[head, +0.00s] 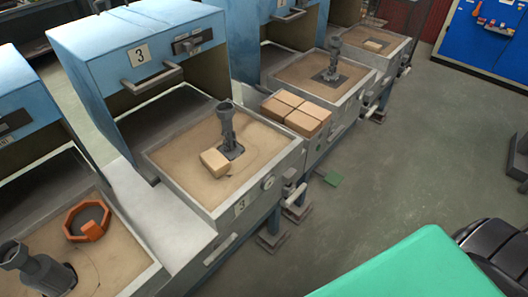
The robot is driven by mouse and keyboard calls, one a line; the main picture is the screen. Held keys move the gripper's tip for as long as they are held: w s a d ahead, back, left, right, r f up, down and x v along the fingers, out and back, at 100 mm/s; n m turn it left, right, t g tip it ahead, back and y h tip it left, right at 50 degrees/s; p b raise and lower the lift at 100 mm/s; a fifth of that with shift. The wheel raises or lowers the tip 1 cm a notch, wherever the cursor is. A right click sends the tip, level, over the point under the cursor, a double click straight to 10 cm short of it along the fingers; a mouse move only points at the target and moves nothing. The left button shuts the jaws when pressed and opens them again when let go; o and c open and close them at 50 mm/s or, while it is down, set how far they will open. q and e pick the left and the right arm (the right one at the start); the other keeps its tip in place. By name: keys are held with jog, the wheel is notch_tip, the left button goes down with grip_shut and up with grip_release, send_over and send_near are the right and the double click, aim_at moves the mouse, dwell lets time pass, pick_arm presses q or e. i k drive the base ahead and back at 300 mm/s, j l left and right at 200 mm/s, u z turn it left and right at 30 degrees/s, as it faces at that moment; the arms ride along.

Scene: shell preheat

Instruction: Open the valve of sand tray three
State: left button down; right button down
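Sand tray three (190,205) is a grey metal box of sand, with a "3" plate (241,205) on its front wall. A grey shell-like fitting (227,128) stands upright in the sand, with a tan block (214,161) beside it. A small round dial (268,183) sits on the tray's front wall. To its right is a grey valve-like fitting with a lever (293,192); its setting cannot be told. The blue hood (125,50) behind also bears a "3" and is raised. Neither of my grippers is in view.
Similar trays stand at the lower left, with an orange ring (88,219), and farther back (320,75). Tan blocks (296,112) sit between trays. Green (415,268) and black (490,240) objects fill the lower right. Open floor (400,160) lies right of the trays.

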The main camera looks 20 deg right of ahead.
aim_at(295, 193)
jog(key=z, duration=1.15)
